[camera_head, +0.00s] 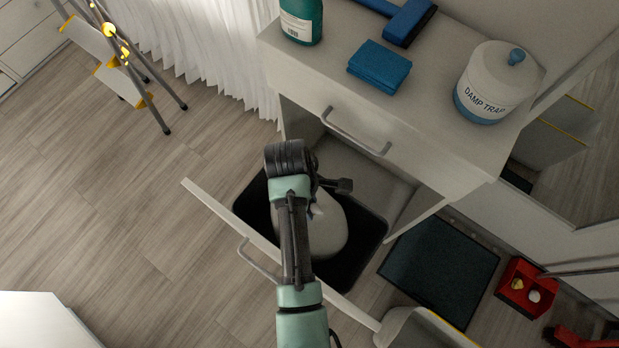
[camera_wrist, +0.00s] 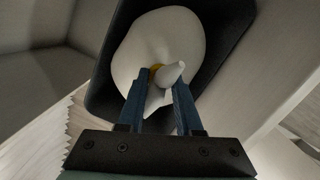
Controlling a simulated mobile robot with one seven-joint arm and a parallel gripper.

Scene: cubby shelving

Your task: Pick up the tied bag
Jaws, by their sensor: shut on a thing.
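The tied bag (camera_wrist: 140,55) is white and rounded, with a yellow tie near its neck, and sits inside a dark bin in the wrist view. My gripper (camera_wrist: 165,85) is shut on the bag's tied neck, with its two blue fingers on either side of it. In the head view the bag (camera_head: 329,232) shows partly, under my arm and gripper (camera_head: 322,190). My wrist and arm hide its left part there. The dark bin (camera_head: 372,232) stands in an open drawer, its rim around the bag.
The drawer front (camera_head: 225,212) is pulled out to the left. The countertop (camera_head: 420,95) above holds a teal bottle (camera_head: 301,20), blue cloths (camera_head: 379,66) and a white canister (camera_head: 495,85). A dark mat (camera_head: 438,268) lies at right.

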